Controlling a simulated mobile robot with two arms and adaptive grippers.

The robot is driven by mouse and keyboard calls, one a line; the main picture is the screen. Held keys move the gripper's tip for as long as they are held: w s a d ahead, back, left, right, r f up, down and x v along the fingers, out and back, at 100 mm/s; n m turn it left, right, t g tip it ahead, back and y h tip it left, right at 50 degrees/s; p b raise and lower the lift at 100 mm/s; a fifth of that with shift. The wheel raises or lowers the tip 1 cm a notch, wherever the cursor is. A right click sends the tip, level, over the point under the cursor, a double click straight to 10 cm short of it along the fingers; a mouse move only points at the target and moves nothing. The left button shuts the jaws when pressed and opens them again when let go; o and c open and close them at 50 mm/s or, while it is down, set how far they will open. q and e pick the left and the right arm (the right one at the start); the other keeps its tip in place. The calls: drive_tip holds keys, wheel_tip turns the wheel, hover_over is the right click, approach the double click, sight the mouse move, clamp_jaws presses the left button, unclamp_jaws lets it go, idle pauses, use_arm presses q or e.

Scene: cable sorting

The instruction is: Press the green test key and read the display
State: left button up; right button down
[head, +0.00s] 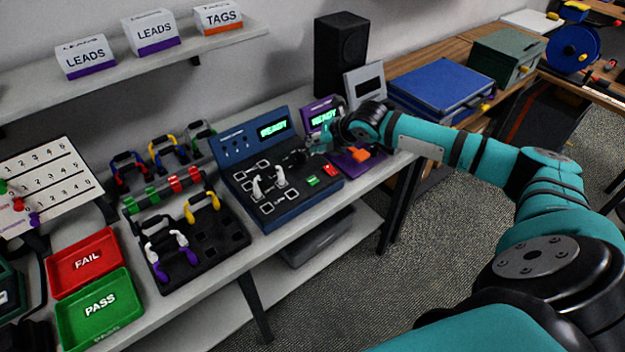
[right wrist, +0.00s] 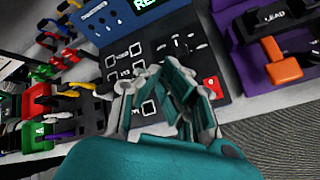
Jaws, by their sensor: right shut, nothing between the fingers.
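The blue tester (head: 240,170) stands on the bench with a lit display (head: 273,129) that reads "READY". Its green test key (head: 313,181) sits on the sloped panel beside a red key (head: 328,169). In the right wrist view the red key (right wrist: 213,87) shows to the right of the fingers; the green key does not show there, and the display (right wrist: 147,3) is cut off at the top. My right gripper (head: 302,155) is shut and empty over the tester's right part, behind the green key in the head view; its fingers (right wrist: 160,72) hide part of the panel. My left gripper is out of view.
A purple unit (head: 348,160) with an orange part and its own "READY" display stands right of the tester. A black rack (head: 205,240) with colored leads, a red FAIL tray (head: 85,262) and a green PASS tray (head: 100,308) lie left.

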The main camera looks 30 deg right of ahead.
drive_tip(key=b, duration=0.8)
hover_over(315, 178)
wheel_tip(315, 178, down, 7)
drive_tip(key=shift+a+r, duration=0.1)
drive_tip(key=shift+f, duration=1)
drive_tip(key=shift+f, duration=0.1)
drive_tip(key=shift+f, duration=0.3)
drive_tip(key=shift+f, duration=0.45)
idle(0.5)
idle(0.4)
drive_tip(key=shift+r+p, duration=0.85)
drive_tip(key=shift+p, duration=0.25)
